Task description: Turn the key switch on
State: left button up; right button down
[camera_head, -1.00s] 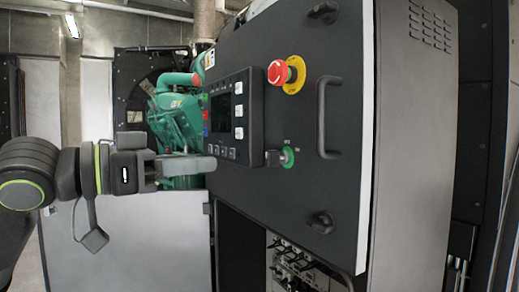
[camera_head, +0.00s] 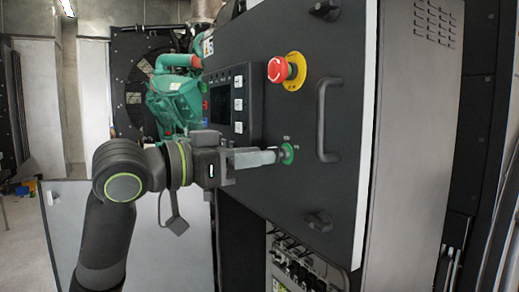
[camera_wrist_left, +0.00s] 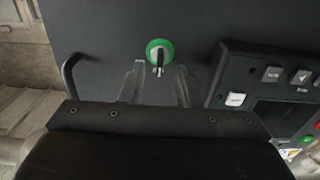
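The key switch (camera_head: 288,153) has a green ring and sits on the dark cabinet door, left of the door handle. It also shows in the wrist view (camera_wrist_left: 159,50), with a dark key upright at its centre. My left gripper (camera_head: 272,156) points at it from the left, with its tips close to the ring. In the wrist view the two pale fingers (camera_wrist_left: 156,72) are apart, one on each side below the ring, and the key stands between their lines. I see no contact. My right gripper is not in view.
A red emergency stop (camera_head: 278,70) on a yellow plate sits above the switch. A control panel (camera_head: 238,105) with a screen and buttons is to its left, and a door handle (camera_head: 328,118) to its right. An open compartment with breakers is below.

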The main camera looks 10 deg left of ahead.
pick_arm(q)
jog(key=shift+x, duration=0.8)
jog(key=shift+c, duration=0.3)
grip_shut()
